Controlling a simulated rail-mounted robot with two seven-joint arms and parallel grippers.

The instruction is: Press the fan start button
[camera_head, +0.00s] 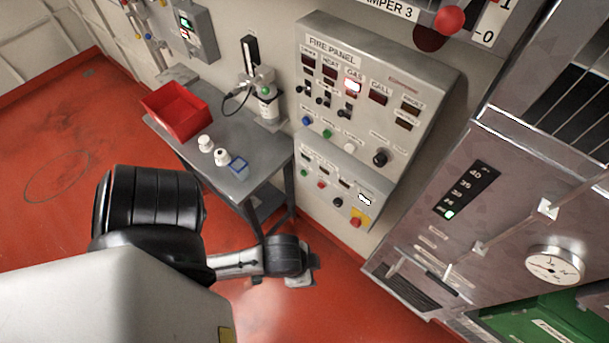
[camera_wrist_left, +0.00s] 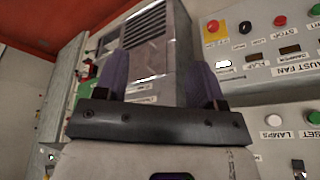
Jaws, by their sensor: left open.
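The exhaust fan panel is the lower grey box (camera_head: 335,185) on the wall, below the fire panel. The fan start button is the small green button (camera_head: 305,173) at its upper left, beside a red stop button (camera_head: 320,185). In the left wrist view the green button (camera_wrist_left: 315,10) shows at the top right corner, near the red stop button (camera_wrist_left: 280,20). My left gripper (camera_head: 312,262) is below the panel, apart from it. In the wrist view its two dark fingers (camera_wrist_left: 160,85) stand apart with nothing between them. My right gripper is not in view.
A grey table (camera_head: 250,180) with a red bin (camera_head: 176,110), white pieces and a bottle stands left of the panel. The fire panel (camera_head: 375,95) juts out above. A metal cabinet (camera_head: 510,180) stands to the right. Red floor is clear at left.

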